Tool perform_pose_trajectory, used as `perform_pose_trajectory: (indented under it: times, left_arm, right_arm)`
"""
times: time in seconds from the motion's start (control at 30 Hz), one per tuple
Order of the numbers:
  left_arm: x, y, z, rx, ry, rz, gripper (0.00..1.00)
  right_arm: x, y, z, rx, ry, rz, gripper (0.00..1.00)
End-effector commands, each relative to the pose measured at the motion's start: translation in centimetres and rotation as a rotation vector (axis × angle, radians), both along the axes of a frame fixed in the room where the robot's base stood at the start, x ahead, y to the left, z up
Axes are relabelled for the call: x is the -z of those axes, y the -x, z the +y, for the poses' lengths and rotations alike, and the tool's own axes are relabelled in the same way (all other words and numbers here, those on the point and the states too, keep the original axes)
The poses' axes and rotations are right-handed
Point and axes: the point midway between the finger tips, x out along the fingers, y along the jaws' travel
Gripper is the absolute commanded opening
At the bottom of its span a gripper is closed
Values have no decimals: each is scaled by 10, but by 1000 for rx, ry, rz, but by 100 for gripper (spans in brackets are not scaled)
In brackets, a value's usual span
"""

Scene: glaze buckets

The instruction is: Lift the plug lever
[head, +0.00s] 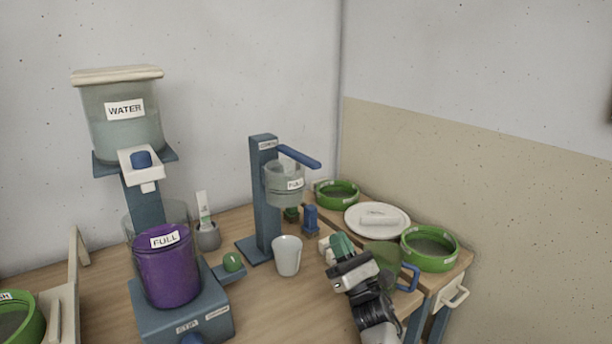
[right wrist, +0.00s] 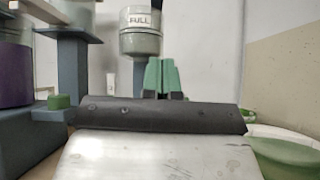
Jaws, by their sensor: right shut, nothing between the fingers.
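A blue lever (head: 299,156) sticks out to the right from the top of a blue-grey stand (head: 265,200). It lies just above a clear cup labelled FULL (head: 285,188) that the stand holds. In the right wrist view the FULL cup (right wrist: 139,32) shows near the top; I cannot make out the lever there. My right gripper (head: 338,243) is shut and empty, lower than the cup and to its right in the head view. Its green fingertips (right wrist: 161,75) are together and apart from the cup. My left gripper is not in view.
A white cup (head: 287,256) stands at the stand's foot. On the left are a WATER tank (head: 122,125) and a purple FULL bucket (head: 169,275).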

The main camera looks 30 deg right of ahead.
Motion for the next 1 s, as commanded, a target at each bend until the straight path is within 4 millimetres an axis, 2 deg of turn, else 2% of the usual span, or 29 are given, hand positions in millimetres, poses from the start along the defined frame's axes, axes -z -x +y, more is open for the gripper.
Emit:
perform_pose_trajectory:
  times: [0.17,0.4,0.53,0.67,1.0]
  left_arm:
    - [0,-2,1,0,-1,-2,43]
    - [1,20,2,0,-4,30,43]
    - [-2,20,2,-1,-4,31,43]
    - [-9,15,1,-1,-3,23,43]
    - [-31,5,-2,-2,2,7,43]
  right_arm:
    - [-4,1,-1,22,45,-26,0]
    - [-5,1,0,20,43,-24,0]
    - [-11,-4,0,19,43,-25,0]
    - [-26,-18,1,20,42,-26,0]
    - [-77,-69,5,19,41,-25,0]
